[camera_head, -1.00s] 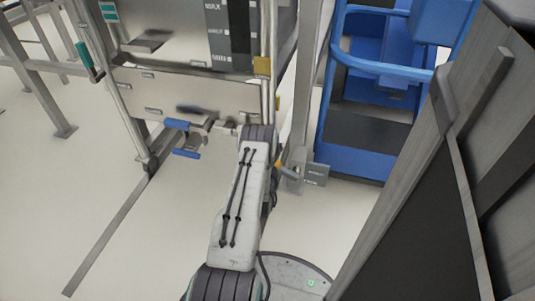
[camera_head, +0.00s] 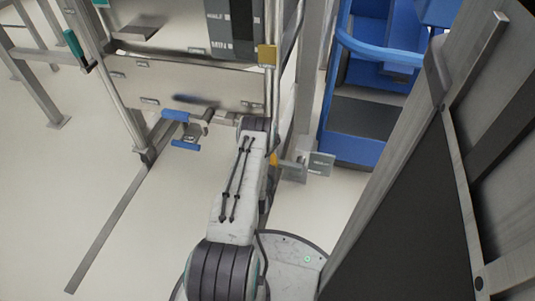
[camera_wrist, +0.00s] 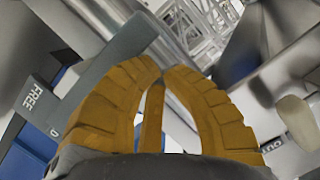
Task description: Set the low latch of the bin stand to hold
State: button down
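In the wrist view a grey plate (camera_wrist: 95,85) reads "FREE", with a letter "D" lower down. In the head view my arm hides most of the gripper, close to the latch.
The stand's metal panel (camera_head: 185,98) and a blue-handled part (camera_head: 183,130) are left of my arm. A blue frame (camera_head: 350,148) stands behind the latch. A large grey panel (camera_head: 410,190) fills the right. The floor at left is mostly clear.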

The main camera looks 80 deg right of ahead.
jog(key=shift+w+f, duration=0.1)
jog(key=shift+f, duration=0.4)
jog(key=shift+w+a+f, duration=0.1)
jog(key=shift+f, duration=0.1)
jog(key=shift+r, duration=0.1)
